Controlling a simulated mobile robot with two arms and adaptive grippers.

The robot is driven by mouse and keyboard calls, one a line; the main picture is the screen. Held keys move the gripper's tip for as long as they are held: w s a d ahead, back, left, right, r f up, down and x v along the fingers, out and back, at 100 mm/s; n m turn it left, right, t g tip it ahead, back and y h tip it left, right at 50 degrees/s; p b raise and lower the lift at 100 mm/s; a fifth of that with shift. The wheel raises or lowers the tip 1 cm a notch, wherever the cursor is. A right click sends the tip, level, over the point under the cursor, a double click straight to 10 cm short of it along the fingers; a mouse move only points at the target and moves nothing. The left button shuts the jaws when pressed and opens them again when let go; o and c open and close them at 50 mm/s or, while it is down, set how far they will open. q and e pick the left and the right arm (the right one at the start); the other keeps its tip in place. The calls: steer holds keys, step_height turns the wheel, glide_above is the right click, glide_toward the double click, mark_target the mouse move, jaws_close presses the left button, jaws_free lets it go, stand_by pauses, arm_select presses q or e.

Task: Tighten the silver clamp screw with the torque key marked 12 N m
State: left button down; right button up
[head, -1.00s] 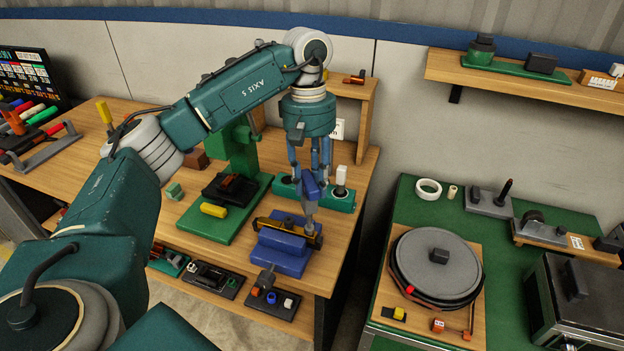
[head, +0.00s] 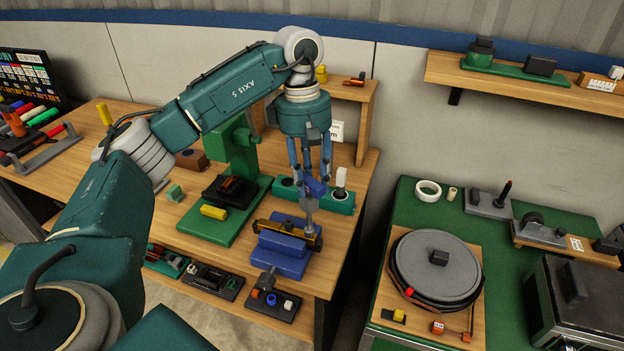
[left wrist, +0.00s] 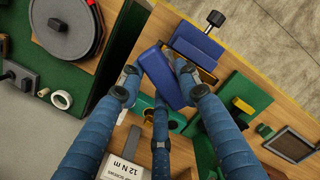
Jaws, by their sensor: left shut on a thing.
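My left gripper (head: 312,182) is shut on the blue handle of the torque key (head: 317,188). The key's grey shank points down at the right end of the dark and brass bar (head: 278,231) on the blue clamp block (head: 276,259). I cannot tell whether its tip touches; the silver screw is not distinct there. In the left wrist view the blue handle (left wrist: 161,72) lies between the fingers, with the blue block (left wrist: 198,44) beyond. A white card (left wrist: 124,170) reads 12 N m. My right gripper is not in view.
A green rack (head: 286,189) behind the clamp holds a white-handled key (head: 341,176). A green press stand (head: 240,150) stands left of the clamp. A wooden shelf (head: 364,135) rises behind the gripper. A green table (head: 480,222) with a round grey lid lies to the right.

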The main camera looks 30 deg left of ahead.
arm_select(q)
steer(key=n, duration=0.5)
steer(key=shift+a+t, duration=0.1)
steer(key=shift+t, duration=0.2)
steer(key=n, duration=0.2)
steer(key=shift+a+n, duration=0.1)
steer(key=shift+n, duration=0.3)
steer(key=n, duration=0.3)
steer(key=shift+a+t, duration=0.1)
steer(key=shift+t, duration=0.3)
steer(key=n, duration=0.4)
steer(key=shift+s+n+y, duration=0.15)
steer(key=shift+n+y, duration=0.25)
